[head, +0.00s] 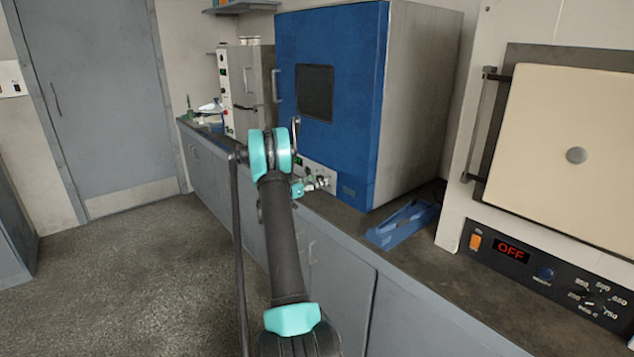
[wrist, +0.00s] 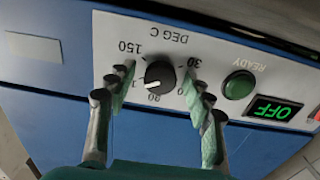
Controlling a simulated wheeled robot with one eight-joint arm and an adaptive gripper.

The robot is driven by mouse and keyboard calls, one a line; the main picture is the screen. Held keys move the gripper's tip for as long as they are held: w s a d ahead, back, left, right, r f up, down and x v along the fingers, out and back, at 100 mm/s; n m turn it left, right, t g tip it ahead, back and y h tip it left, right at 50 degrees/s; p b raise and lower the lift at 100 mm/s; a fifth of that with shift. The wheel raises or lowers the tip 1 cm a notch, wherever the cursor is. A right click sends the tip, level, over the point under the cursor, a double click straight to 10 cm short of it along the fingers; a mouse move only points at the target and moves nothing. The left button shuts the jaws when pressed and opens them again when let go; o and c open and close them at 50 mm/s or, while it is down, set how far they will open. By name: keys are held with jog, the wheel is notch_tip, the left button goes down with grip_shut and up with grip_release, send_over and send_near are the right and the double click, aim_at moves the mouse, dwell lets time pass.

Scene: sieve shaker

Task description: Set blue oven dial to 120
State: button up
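The blue oven (head: 345,40) stands on the counter in the head view, with its control panel low on the front, mostly hidden by my arm. The wrist view shows the panel upside down, with the black dial (wrist: 160,76) in a ring of numbers. A white mark on the dial points to the picture's lower left, near 90 and toward the number partly hidden by my left finger. My gripper (wrist: 158,78) is open, its green-padded fingers on either side of the dial with gaps visible. In the head view my gripper (head: 318,184) is at the panel.
A green READY lamp (wrist: 239,84) and a green OFF display (wrist: 272,109) sit right of the dial in the wrist view. A blue tray-like object (head: 405,223) lies on the counter. A cream furnace (head: 560,150) with a red OFF display stands at right.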

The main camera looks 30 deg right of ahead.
jog(key=a, duration=1.2)
jog(key=shift+s, duration=0.45)
